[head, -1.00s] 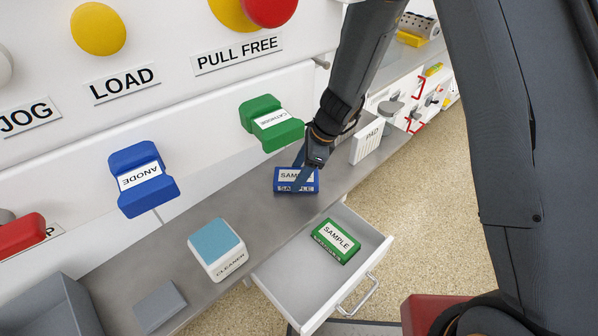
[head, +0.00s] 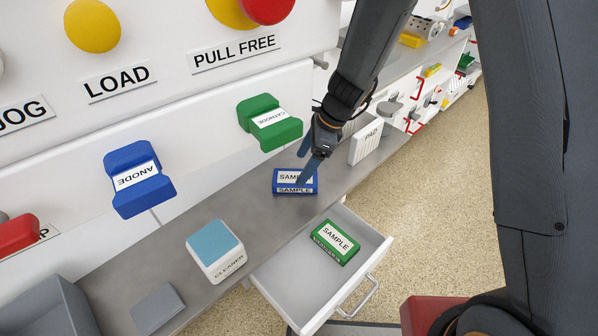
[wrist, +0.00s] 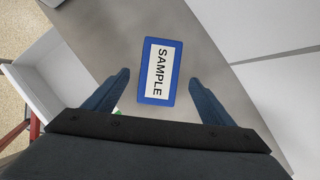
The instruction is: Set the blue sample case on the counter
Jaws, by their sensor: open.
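The blue sample case (head: 295,188) lies flat on the grey counter (head: 255,207), behind the open drawer, with its white SAMPLE label up. It also shows in the wrist view (wrist: 160,72), resting on the counter. My gripper (head: 303,168) is open just above the case in the head view. In the wrist view my gripper's fingers (wrist: 158,82) are spread wide, one to each side of the case's lower end, with clear gaps. Nothing is held. One finger hides a small part of the case's label in the head view.
The open drawer (head: 287,293) holds a green sample case (head: 335,242). A cleaner block (head: 216,251), a grey pad (head: 158,309) and a grey bin (head: 50,312) stand to the left. A white PAD box (head: 366,143) stands to the right. Green (head: 270,122) and blue (head: 138,178) blocks overhang the counter.

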